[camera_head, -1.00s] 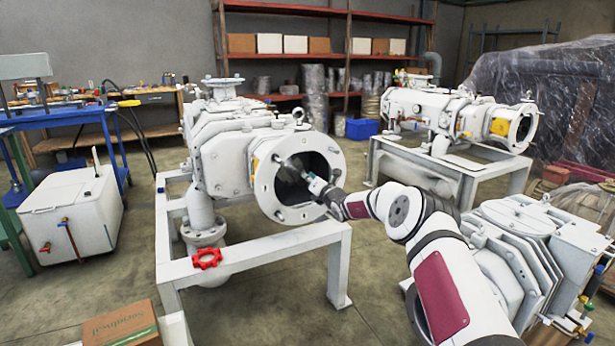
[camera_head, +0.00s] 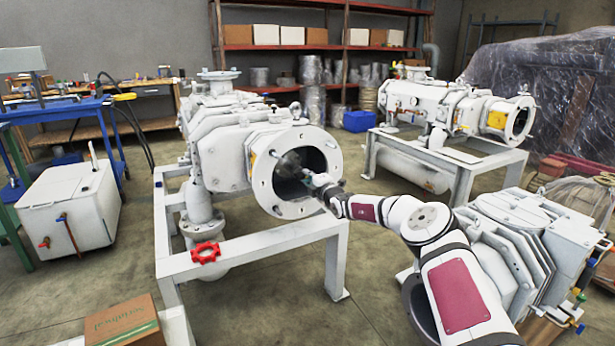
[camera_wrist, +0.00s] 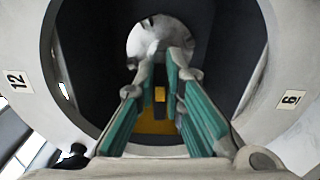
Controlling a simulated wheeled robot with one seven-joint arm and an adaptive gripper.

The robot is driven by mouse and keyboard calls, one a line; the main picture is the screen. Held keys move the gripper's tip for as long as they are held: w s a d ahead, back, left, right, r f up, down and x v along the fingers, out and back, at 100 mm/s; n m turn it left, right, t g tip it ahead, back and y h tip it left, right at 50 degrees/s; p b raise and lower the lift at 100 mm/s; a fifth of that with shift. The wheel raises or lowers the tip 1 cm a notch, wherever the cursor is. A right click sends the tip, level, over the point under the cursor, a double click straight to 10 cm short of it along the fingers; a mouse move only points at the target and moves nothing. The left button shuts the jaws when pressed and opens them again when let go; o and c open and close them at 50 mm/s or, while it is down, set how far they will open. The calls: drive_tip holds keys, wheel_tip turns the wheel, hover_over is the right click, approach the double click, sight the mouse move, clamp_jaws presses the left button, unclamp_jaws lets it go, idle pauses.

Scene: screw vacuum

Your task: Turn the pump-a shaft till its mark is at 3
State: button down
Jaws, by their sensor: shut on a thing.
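The near white pump (camera_head: 215,150) stands on a white frame, with its round flange opening (camera_head: 318,150) facing right. My gripper (camera_head: 300,172) reaches into this opening from the right. In the wrist view the teal-padded fingers of my gripper (camera_wrist: 161,62) are shut on the pale, rounded end of the shaft (camera_wrist: 150,36) inside the dark bore. A small yellow patch (camera_wrist: 160,94) shows between the fingers, with a wider yellow area below it. I cannot tell which is the shaft's mark. The flange carries a "12" label (camera_wrist: 17,81) at left and a "6" label (camera_wrist: 291,99) at right. No 3 label is visible.
The white frame (camera_head: 255,252) with a red handwheel (camera_head: 205,252) is below the pump. Another white pump (camera_head: 455,108) stands behind at right. A grey-white machine (camera_head: 545,250) lies close beside my arm. A cardboard box (camera_head: 122,322) is at front left.

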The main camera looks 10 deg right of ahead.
drive_tip(key=shift+m, duration=0.4)
drive_tip(key=c, duration=1.7)
unclamp_jaws()
drive_tip(key=shift+v, duration=6)
drive_tip(key=shift+f, duration=0.1)
